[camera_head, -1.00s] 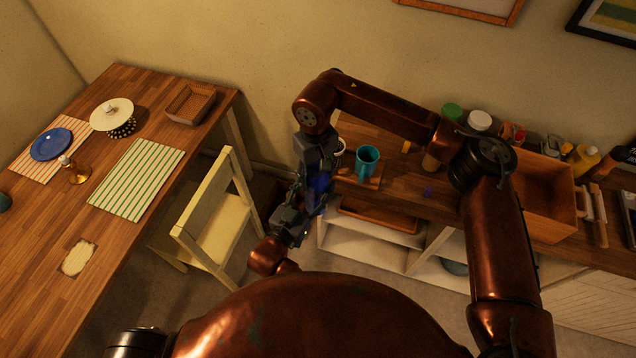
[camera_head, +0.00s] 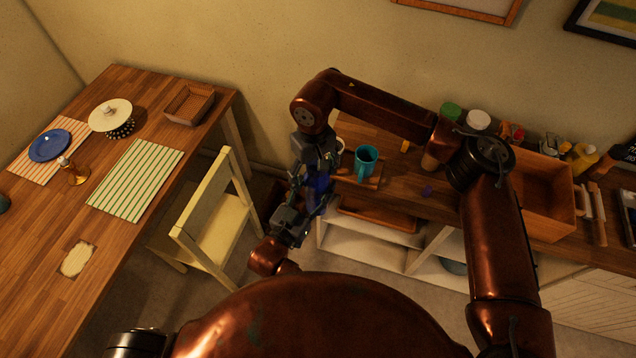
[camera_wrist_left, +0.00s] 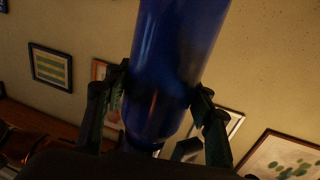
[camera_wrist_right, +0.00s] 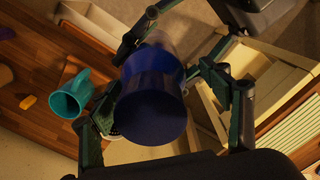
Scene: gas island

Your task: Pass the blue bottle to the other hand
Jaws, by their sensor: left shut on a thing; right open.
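The blue bottle (camera_head: 321,184) is held in the air between my two grippers, in front of the sideboard. My left gripper (camera_wrist_left: 162,102) is shut on the bottle, which also fills the middle of the left wrist view (camera_wrist_left: 172,60). My right gripper (camera_wrist_right: 168,108) is open, with a finger on either side of the bottle's broad dark blue end (camera_wrist_right: 152,108); I cannot tell whether they touch it. The left gripper's fingers show farther along the bottle in the right wrist view. In the head view the grippers hide much of the bottle.
A teal mug (camera_head: 366,160) stands on the sideboard (camera_head: 400,185) close to my right gripper. A wooden box (camera_head: 540,195) and several jars are farther right. A cream chair (camera_head: 215,210) and a set wooden table (camera_head: 130,90) are at left.

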